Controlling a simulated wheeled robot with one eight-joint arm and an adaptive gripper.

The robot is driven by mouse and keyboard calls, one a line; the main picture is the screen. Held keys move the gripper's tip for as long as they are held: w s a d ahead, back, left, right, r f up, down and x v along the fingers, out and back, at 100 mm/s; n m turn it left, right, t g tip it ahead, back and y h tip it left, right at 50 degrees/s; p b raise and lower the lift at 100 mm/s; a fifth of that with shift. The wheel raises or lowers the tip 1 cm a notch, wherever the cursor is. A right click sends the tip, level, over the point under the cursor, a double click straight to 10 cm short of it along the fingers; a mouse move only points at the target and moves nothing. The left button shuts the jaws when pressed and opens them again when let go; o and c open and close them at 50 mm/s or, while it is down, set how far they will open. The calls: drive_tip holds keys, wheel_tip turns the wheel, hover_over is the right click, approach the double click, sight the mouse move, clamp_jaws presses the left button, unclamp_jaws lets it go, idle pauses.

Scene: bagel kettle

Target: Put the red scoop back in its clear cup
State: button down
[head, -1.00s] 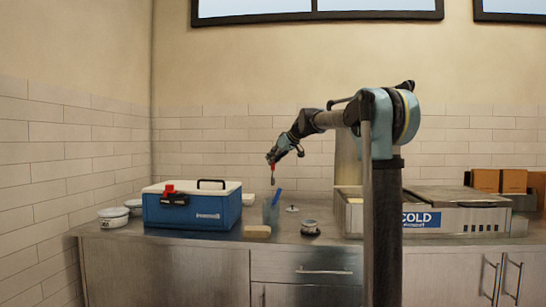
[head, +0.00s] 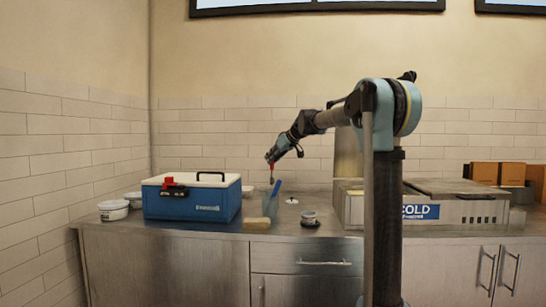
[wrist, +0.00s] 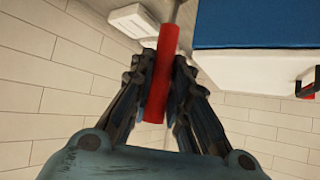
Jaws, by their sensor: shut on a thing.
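The red scoop (head: 271,163) hangs below my gripper (head: 272,156) in the head view, its darker end pointing down. In the wrist view my gripper (wrist: 160,90) is shut around the scoop's red handle (wrist: 162,70). The clear cup (head: 268,207) stands on the counter just right of the blue cooler, with a blue-handled thing (head: 277,187) leaning in it. The scoop is above the cup, its lower end close to the rim level. I cannot tell whether it is lined up in depth.
The blue cooler (head: 192,205) with white lid stands left of the cup. A tan block (head: 257,223) lies in front of it. A small jar (head: 309,217) and a small lid (head: 292,201) lie to the right. White tubs (head: 113,210) stand far left.

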drive_tip(key=shift+f, duration=4.85)
drive_tip(key=c, duration=1.4)
unclamp_jaws()
drive_tip(key=shift+c, duration=0.2)
